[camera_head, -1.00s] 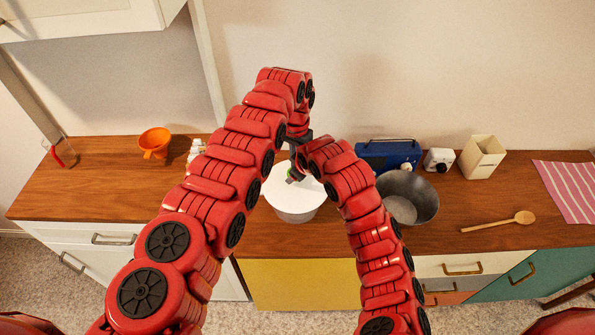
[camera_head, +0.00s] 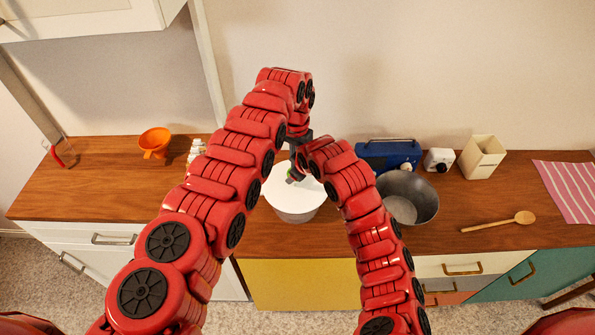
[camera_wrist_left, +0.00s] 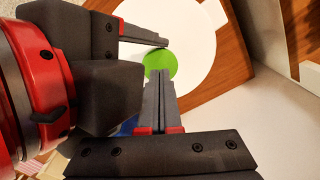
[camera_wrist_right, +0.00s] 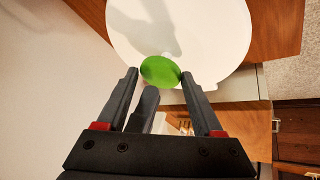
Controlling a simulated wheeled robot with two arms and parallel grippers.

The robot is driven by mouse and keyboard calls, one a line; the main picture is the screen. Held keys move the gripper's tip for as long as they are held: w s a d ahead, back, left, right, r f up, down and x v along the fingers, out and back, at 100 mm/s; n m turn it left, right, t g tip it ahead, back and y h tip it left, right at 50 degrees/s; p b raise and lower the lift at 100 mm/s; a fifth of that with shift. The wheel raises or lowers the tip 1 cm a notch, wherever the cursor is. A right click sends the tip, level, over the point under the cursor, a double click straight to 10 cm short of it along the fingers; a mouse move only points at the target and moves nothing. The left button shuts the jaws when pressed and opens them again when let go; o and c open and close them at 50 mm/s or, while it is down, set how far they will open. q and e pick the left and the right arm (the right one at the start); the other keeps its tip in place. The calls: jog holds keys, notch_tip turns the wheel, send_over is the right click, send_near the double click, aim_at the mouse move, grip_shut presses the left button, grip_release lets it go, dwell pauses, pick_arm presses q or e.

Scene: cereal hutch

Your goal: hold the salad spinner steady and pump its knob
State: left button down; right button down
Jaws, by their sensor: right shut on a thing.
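The salad spinner (camera_head: 295,205) is a white round bowl with a white lid, upright on the wooden counter. Its green knob (camera_wrist_right: 161,71) sits on the lid; in the left wrist view the knob (camera_wrist_left: 161,63) is partly covered by fingers. My right gripper (camera_wrist_right: 160,74) has its two fingers on either side of the knob and is shut on it. My left gripper (camera_wrist_left: 156,60) has its fingers together, with nothing seen between them, and their tips are close over the knob. I cannot tell whether they touch it.
A grey metal bowl (camera_head: 412,200) stands close right of the spinner. Behind are a blue radio (camera_head: 388,154), a small white device (camera_head: 438,160) and a cream container (camera_head: 482,157). A wooden spoon (camera_head: 500,221) and striped cloth (camera_head: 566,188) lie right.

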dwell(0.4)
pick_arm(q)
jog(key=shift+w+a+r+m+h, duration=0.1)
jog(key=shift+w+a+m+h, duration=0.2)
jog(key=shift+w+a+h, duration=0.15)
jog(key=shift+w+a+r+m+h, duration=0.1)
jog(key=shift+w+a+m+h, duration=0.1)
jog(key=shift+a+m+h, duration=0.25)
jog(key=s+a+r+m+h, duration=0.1)
jog(key=a+r+m+h, duration=0.5)
jog(key=r+m, duration=0.3)
jog(key=shift+a+m+h, duration=0.4)
jog(key=shift+m+h, duration=0.2)
jog(key=shift+m, duration=0.15)
jog(key=x, duration=1)
jog(key=shift+s, duration=0.1)
notch_tip(320, 180, down, 2)
jog(key=shift+f, duration=0.95)
